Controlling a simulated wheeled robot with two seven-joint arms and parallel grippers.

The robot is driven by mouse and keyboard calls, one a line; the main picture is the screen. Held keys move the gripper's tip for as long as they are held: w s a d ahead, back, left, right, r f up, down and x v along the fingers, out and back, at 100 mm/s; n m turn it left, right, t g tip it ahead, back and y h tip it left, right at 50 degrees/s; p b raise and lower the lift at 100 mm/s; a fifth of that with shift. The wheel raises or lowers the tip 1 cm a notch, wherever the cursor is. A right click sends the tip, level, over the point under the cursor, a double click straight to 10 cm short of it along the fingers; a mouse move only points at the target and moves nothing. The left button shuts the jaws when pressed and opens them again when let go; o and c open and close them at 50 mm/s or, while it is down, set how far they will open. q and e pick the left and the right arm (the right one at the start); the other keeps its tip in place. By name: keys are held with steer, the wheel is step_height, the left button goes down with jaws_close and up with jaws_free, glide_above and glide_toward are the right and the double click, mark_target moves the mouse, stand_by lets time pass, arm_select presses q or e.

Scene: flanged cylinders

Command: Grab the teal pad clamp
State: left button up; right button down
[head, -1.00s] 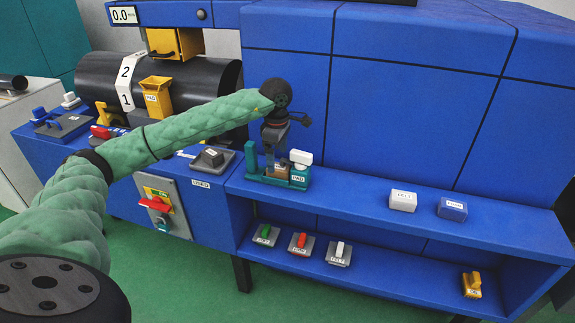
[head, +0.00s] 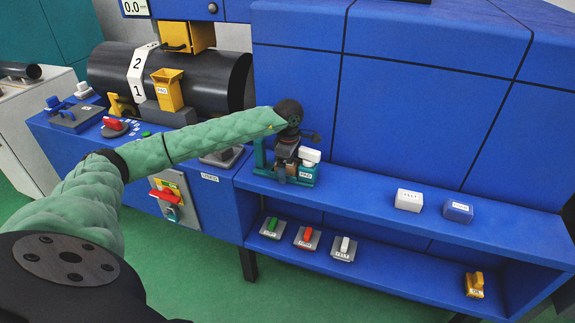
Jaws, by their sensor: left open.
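The teal pad clamp (head: 306,177) stands at the left end of the blue upper shelf. It has a teal base and upright, a white top piece and a small label on its front. My left gripper (head: 283,172) points down at the clamp's left part and covers some of it. Its jaws are open; whether they touch the clamp cannot be told. My green-sleeved left arm reaches in from the left. My right gripper is not in view.
A white block (head: 408,200) and a blue-white block (head: 458,210) sit farther right on the upper shelf (head: 360,202). Several small coloured-handle pieces and a yellow clamp (head: 474,284) stand on the lower shelf. A black cylinder (head: 215,82) with a yellow holder (head: 167,90) is at left.

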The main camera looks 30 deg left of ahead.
arm_select(q)
steer(key=shift+f, duration=0.1)
steer(key=c, duration=1.4)
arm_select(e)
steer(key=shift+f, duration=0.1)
